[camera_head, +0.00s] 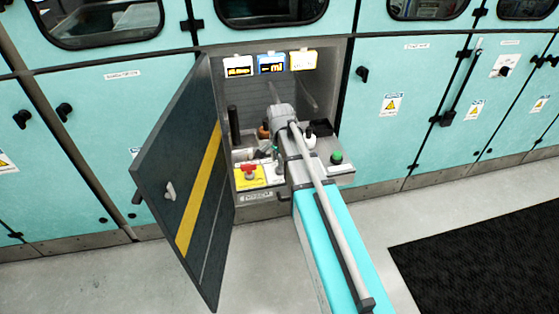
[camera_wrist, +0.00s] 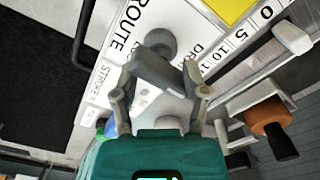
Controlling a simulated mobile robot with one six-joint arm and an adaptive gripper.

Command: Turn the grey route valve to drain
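The grey route valve (camera_wrist: 160,42) shows in the wrist view as a round grey knob with a grey bar, beside the printed word ROUTE. A partly covered label starting with "DR" lies to its right. My gripper (camera_wrist: 160,72) is at the valve, with its two fingers well apart on either side of the bar. I cannot tell whether they touch it. In the head view my arm reaches into the open cabinet bay and hides the valve.
An open dark door (camera_head: 185,175) with a yellow stripe stands left of my arm. A red button on a yellow base (camera_head: 250,174) and a green button (camera_head: 337,158) sit on the bay's front shelf. An orange-bodied item (camera_wrist: 268,115) is right of my gripper. Open floor lies in front.

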